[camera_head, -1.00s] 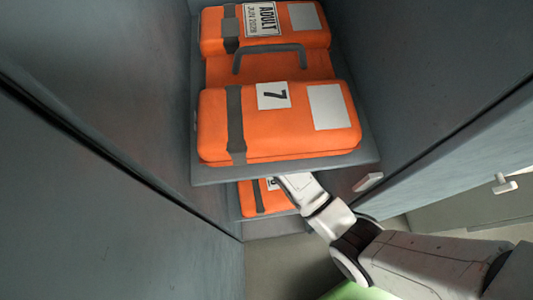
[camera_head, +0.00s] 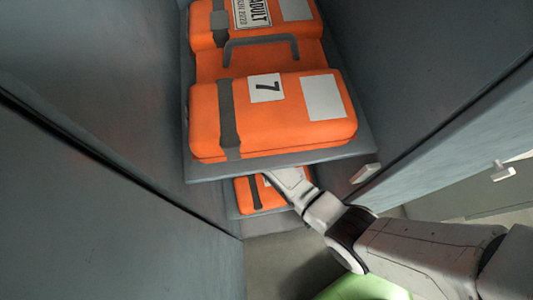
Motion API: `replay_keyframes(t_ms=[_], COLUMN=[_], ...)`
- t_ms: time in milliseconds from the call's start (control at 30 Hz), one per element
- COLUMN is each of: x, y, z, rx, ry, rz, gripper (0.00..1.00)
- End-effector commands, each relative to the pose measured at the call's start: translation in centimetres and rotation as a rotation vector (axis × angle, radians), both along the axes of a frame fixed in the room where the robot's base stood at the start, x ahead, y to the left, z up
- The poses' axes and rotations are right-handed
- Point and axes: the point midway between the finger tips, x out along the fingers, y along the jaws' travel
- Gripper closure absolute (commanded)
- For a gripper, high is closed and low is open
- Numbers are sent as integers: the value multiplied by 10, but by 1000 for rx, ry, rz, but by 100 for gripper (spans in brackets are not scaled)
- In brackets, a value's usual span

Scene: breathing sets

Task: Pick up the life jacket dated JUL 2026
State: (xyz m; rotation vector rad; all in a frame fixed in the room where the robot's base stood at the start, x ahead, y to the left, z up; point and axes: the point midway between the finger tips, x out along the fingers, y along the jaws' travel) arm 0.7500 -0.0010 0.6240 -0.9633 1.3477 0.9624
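An orange life jacket (camera_head: 268,128) lies on the upper shelf of a grey locker, with a grey strap, a grey handle and a tag marked 7. Its far part bears a label (camera_head: 250,13) reading ADULT and a date that looks like JUN, with the year too small to read surely. A second orange life jacket (camera_head: 262,194) lies on the lower shelf, mostly hidden by the upper shelf and my arm. Its date is not readable. My gripper (camera_head: 284,182) reaches in under the upper shelf beside the lower jacket. Its fingertips are not clear, and I cannot tell whether it touches.
The upper shelf's front edge (camera_head: 285,164) hangs just above my gripper. Grey locker walls (camera_head: 115,95) stand close on the left and right. A pale handle (camera_head: 365,173) sticks out to the right of the shelf. The gap between the shelves is narrow.

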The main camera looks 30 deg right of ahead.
Motion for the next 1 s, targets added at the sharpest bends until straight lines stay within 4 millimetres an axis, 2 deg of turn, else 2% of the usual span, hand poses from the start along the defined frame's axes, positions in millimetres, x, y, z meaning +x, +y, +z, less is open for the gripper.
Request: replay_keyframes(t_ms=[167,633,1000], x=[0,0,0], y=[0,0,0], z=[0,0,0], rx=[0,0,0], ry=[0,0,1], rz=[0,0,0], gripper=[55,100,100])
